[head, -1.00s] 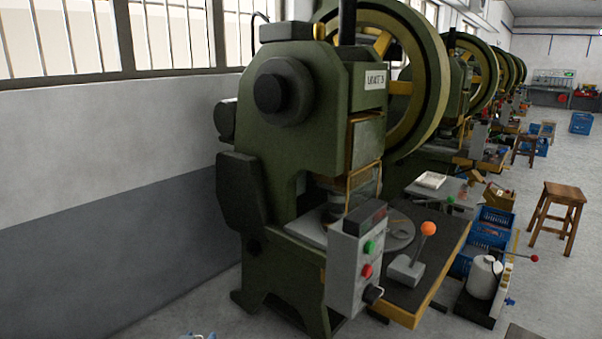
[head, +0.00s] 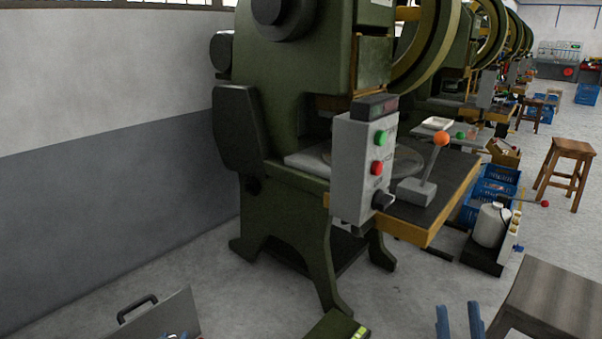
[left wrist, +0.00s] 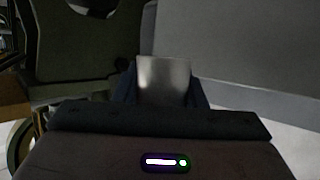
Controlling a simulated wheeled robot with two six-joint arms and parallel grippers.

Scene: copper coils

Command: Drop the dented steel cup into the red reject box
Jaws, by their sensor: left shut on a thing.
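In the left wrist view the steel cup (left wrist: 165,80) is a shiny grey metal shape held between the two blue fingers of my left gripper (left wrist: 165,92). I cannot make out its dent. In the head view only the blue tips of my left gripper (head: 178,336) show at the bottom left edge, and the cup cannot be told there. My right gripper (head: 460,322) shows at the bottom right as two blue fingers standing apart with nothing seen between them. No red reject box shows in either view.
A green press (head: 285,120) stands ahead with a control box (head: 350,160) and an orange-knobbed lever (head: 430,165). A grey panel with a black handle (head: 150,318) is at bottom left. A grey-topped stool (head: 550,300) is at bottom right. Bare floor lies left of the press.

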